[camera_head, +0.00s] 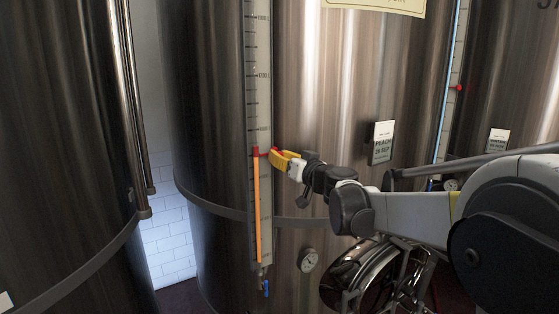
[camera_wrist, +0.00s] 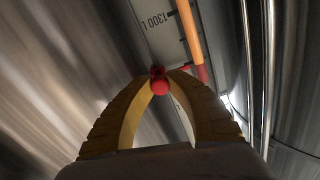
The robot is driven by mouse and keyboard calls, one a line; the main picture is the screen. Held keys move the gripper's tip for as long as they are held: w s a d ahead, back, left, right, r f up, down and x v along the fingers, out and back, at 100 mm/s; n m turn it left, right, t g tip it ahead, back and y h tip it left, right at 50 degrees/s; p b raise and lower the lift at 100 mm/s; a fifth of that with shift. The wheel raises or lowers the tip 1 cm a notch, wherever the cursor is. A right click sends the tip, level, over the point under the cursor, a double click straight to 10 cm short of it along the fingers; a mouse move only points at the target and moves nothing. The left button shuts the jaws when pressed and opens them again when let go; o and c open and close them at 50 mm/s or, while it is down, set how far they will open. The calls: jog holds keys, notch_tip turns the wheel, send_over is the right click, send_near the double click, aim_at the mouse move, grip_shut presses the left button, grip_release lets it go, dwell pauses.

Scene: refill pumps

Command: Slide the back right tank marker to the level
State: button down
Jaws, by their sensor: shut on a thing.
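The tank (camera_head: 330,90) in the middle carries a pale vertical gauge scale (camera_head: 264,45) with a sight tube. An orange column (camera_head: 257,210) fills the tube's lower part, with a red piece (camera_head: 255,150) at its top. The red marker (camera_head: 273,151) sits at the scale's right side, close to the column's top in height. My gripper (camera_head: 277,155), with yellow fingers, reaches it from the right and is shut on it. In the wrist view, the marker's round red knob (camera_wrist: 160,87) is between the fingertips, beside the orange column's end (camera_wrist: 193,50). Any exact height difference is unclear.
A dark tank with vertical pipes (camera_head: 135,100) stands at left. Another tank (camera_head: 520,80) at right has its own gauge with a red marker (camera_head: 459,88). A label plate (camera_head: 381,142), a dial (camera_head: 308,260) and a round hatch (camera_head: 360,275) surround my arm.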

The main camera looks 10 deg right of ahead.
jog(key=c, duration=1.2)
grip_release()
jog(key=shift+c, duration=0.2)
jog(key=v, duration=1.2)
